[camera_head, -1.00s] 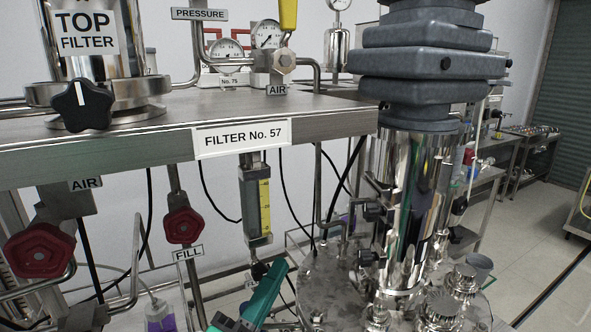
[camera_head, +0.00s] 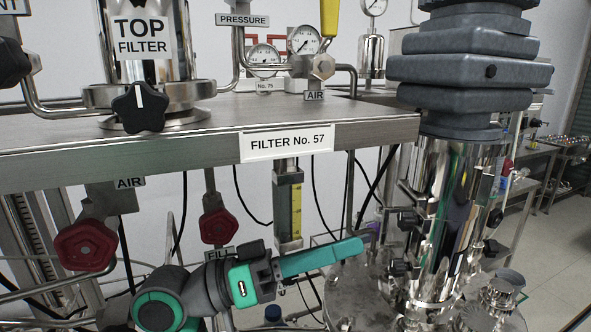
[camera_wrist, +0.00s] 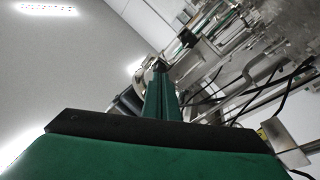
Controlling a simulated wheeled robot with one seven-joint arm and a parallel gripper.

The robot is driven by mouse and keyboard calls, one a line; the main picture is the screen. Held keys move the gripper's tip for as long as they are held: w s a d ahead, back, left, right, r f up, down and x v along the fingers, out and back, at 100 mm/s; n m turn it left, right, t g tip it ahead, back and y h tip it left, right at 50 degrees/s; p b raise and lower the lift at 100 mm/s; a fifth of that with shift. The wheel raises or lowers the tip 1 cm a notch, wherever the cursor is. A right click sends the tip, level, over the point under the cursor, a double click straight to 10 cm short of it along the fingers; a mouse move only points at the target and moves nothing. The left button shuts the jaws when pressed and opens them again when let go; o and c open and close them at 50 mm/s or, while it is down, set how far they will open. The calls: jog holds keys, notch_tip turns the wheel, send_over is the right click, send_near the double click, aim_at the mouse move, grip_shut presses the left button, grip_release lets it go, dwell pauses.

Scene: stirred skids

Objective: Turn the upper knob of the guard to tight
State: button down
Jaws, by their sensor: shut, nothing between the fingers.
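The guard (camera_head: 452,190) appears to be the shiny metal cylinder under the grey bellows at the right of the head view. Small black knobs sit on its left side, a higher one (camera_head: 408,218) and a lower one (camera_head: 400,268). Which is the task's upper knob, and how its marks read, I cannot tell. My gripper (camera_head: 368,237) has teal fingers, shut and empty. It points right toward the guard, with its tips left of the knobs and apart from them in the picture. The closed fingers also show in the wrist view (camera_wrist: 160,88).
A steel shelf labelled FILTER No. 57 (camera_head: 285,143) runs above my arm. A star-shaped black knob (camera_head: 138,107) stands on the top filter. Red valve knobs (camera_head: 86,245) hang below. A flow gauge (camera_head: 289,205) and cables hang behind the gripper.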

jog(key=d, duration=0.7)
jog(key=shift+w, duration=0.1)
jog(key=shift+w+r, duration=0.1)
jog(key=shift+r, duration=0.05)
dwell(0.6)
jog(key=shift+w, duration=0.2)
dwell(0.3)
jog(key=shift+s+f, duration=0.1)
jog(key=shift+f, duration=0.15)
jog(key=shift+s+a+f, duration=0.1)
jog(key=shift+f, duration=0.1)
jog(key=shift+w+r+v, duration=0.1)
jog(key=shift+r+v, duration=0.1)
jog(key=shift+v, duration=0.75)
jog(key=shift+w+r+v, duration=0.15)
jog(key=shift+r+v, duration=0.05)
jog(key=shift+v, duration=0.75)
jog(key=shift+w+r+v, duration=0.1)
jog(key=shift+r+v, duration=0.05)
jog(key=shift+v, duration=0.75)
jog(key=shift+w+a+f, duration=0.1)
jog(key=shift+a, duration=0.1)
